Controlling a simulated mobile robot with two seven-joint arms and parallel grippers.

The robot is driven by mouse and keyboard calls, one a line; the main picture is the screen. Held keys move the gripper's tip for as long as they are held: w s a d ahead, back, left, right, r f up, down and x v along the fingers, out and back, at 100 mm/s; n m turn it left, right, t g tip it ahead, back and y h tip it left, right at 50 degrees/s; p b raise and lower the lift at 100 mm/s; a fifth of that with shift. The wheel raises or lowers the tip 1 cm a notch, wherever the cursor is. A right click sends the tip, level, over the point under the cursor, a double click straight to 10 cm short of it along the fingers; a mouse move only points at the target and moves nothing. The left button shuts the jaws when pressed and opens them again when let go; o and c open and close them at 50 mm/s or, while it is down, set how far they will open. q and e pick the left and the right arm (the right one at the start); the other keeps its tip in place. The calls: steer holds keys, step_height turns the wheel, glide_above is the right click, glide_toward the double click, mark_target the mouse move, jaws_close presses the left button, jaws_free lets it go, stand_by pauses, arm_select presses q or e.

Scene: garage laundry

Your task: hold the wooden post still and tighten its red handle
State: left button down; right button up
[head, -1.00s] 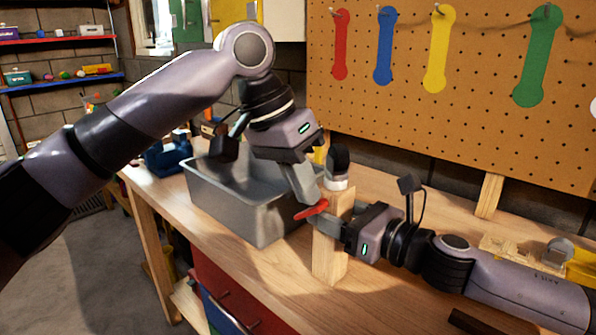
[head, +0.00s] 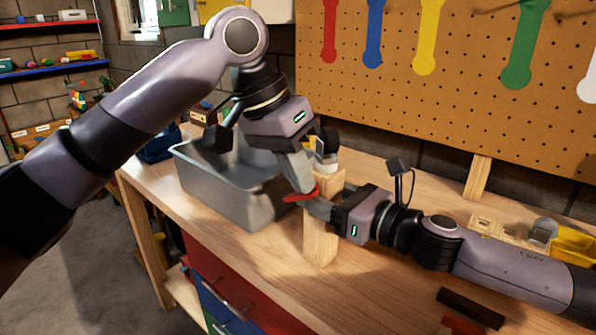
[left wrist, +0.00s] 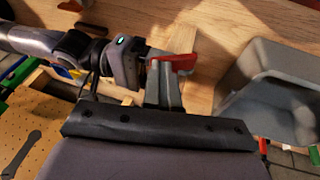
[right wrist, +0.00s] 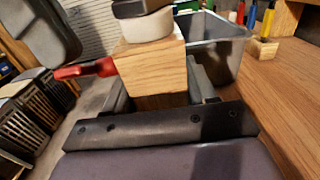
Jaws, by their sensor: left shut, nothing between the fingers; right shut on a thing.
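The wooden post (head: 320,245) stands upright on the bench, and its top shows close up in the right wrist view (right wrist: 155,68). Its red handle (head: 298,197) sticks out from the side near the top, toward the left; it also shows in the left wrist view (left wrist: 175,62) and the right wrist view (right wrist: 90,70). My right gripper (head: 326,211) is shut on the post from the right, below the top. My left gripper (head: 308,187) comes down from above, shut and empty, its fingertips at the handle. Whether they touch it I cannot tell.
A grey metal bin (head: 225,190) stands just left of the post. A white and black piece (right wrist: 148,22) is on the post's top. A pegboard (head: 400,100) with coloured tool shapes is behind. A dark bar (head: 470,308) lies at front right.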

arm_select(q)
steer(key=shift+d+f, duration=0.1)
steer(key=shift+f, duration=0.05)
arm_select(e)
steer(key=shift+r, duration=0.2)
arm_select(q)
steer(key=shift+w+a+f, duration=0.1)
steer(key=shift+w+a, duration=0.35)
steer(key=shift+a, duration=0.2)
steer(key=shift+w+a, duration=0.1)
steer(key=r, duration=0.2)
steer(key=a+r, duration=0.1)
steer(key=r, duration=0.1)
steer(key=shift+w, duration=0.4)
steer(key=s+d+v, duration=0.1)
steer(key=v, duration=0.8)
steer(key=shift+a+r, duration=0.2)
steer(key=shift+r, duration=0.3)
arm_select(e)
steer(key=shift+f, duration=0.1)
steer(key=o, duration=1.3)
steer(key=shift+o, duration=0.2)
